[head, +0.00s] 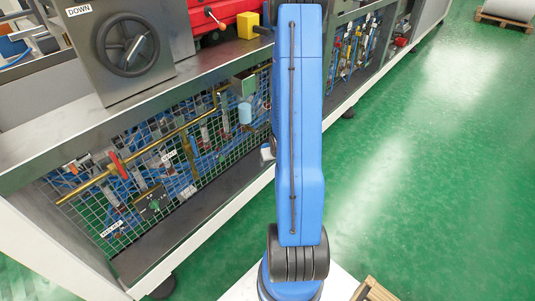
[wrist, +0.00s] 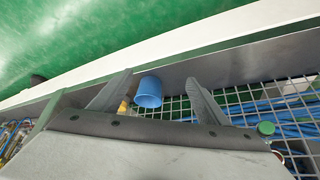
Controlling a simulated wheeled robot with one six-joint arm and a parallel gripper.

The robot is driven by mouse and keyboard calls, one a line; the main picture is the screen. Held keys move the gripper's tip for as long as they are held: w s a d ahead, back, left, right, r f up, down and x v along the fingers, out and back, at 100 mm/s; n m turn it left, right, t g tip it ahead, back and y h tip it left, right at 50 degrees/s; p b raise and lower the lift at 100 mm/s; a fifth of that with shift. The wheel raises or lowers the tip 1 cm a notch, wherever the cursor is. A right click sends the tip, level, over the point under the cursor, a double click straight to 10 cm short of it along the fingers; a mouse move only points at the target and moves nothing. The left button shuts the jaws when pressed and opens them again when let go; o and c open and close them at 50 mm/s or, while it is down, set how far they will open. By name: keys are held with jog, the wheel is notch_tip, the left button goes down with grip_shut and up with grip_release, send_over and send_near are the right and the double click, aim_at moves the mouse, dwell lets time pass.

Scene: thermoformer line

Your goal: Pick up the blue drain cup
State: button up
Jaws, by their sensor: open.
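The blue drain cup (wrist: 148,92) shows in the wrist view as a short blue cylinder, its darker round end facing the camera. My gripper (wrist: 158,88) is open, its two dark fingers spread on either side of the cup in the picture. The cup appears nearer the left finger, and I see no contact. I cannot tell how far beyond the fingertips it is. In the head view my blue arm covers most of the gripper. A pale blue cylinder (head: 245,113) shows there below a grey-green box; I cannot tell whether it is the same cup.
A wire mesh panel (head: 165,158) with brass pipe, blue hoses and fittings fills the machine's lower bay, above a dark shelf (head: 190,225). A green round knob (wrist: 266,128) is right of my fingers. The green floor (head: 420,180) at right is largely clear.

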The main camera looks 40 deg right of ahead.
jog(key=w+d, duration=0.1)
jog(key=w, duration=0.1)
jog(key=w+d+f, duration=0.1)
jog(key=w+d, duration=0.1)
jog(key=w+d+f, duration=0.1)
jog(key=w+d, duration=0.1)
jog(key=w, duration=0.1)
jog(key=shift+d+f, duration=0.2)
jog(key=shift+d, duration=0.05)
jog(key=w+d, duration=0.1)
jog(key=w+f, duration=0.1)
jog(key=w, duration=0.1)
jog(key=shift+w+d+f, duration=0.1)
jog(key=shift+d+f, duration=0.1)
jog(key=shift+d, duration=0.2)
jog(key=shift+w+d+f, duration=0.15)
jog(key=shift+w+f, duration=0.15)
jog(key=shift+f, duration=0.3)
jog(key=c, duration=1.1)
